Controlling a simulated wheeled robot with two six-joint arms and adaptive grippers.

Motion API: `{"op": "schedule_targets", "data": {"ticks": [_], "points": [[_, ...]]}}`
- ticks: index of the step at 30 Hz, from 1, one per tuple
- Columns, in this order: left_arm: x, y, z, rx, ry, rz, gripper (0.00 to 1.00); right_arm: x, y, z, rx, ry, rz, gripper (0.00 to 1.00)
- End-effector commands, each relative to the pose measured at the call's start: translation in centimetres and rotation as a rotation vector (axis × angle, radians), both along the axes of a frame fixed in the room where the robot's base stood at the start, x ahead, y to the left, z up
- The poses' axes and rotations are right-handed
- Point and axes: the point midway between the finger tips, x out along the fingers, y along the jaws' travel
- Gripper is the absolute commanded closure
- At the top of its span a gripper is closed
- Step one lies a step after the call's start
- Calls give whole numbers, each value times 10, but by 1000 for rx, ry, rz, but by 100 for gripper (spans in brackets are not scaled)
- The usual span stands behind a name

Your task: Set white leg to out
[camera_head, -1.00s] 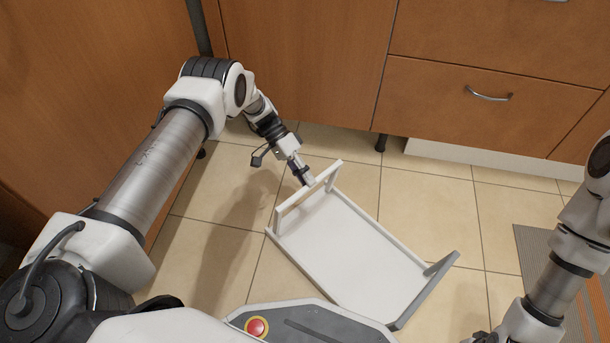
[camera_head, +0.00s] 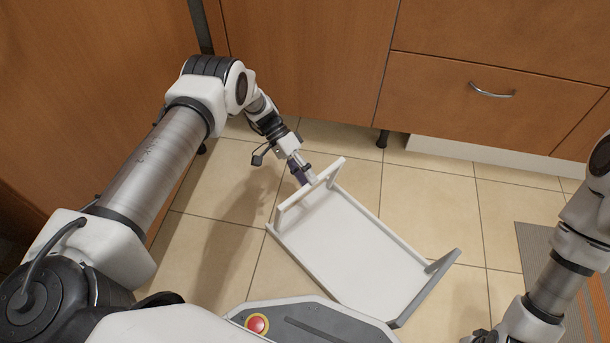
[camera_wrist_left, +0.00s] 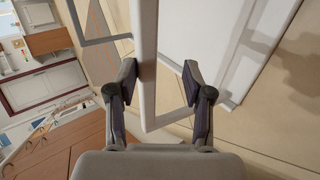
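A second leg (camera_head: 432,288) stands up at the right end. My left gripper (camera_head: 308,180) is at the top bar of the left-end leg. In the left wrist view the fingers (camera_wrist_left: 160,82) are spread on either side of the leg's bar (camera_wrist_left: 148,50), with the bar close to the left finger. Contact is unclear. My right gripper lies outside the views.
Wooden cabinets with a drawer handle (camera_head: 492,92) stand behind the tray. A striped mat (camera_head: 535,245) lies at the right, near my right arm. Bare tiled floor (camera_head: 425,205) lies between the tray and cabinets.

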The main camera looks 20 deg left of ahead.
Motion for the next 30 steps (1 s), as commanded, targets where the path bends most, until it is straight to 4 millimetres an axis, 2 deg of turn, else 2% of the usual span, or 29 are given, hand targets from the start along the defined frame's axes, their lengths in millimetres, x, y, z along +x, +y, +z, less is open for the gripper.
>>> {"op": "schedule_targets", "data": {"ticks": [5, 15, 30], "points": [[1, 4, -2, 1, 0, 1, 54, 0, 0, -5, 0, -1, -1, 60], [13, 29, 3, 1, -1, 2, 54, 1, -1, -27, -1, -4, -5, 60], [30, 65, 11, 0, -2, 1, 54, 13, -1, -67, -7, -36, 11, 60]]}}
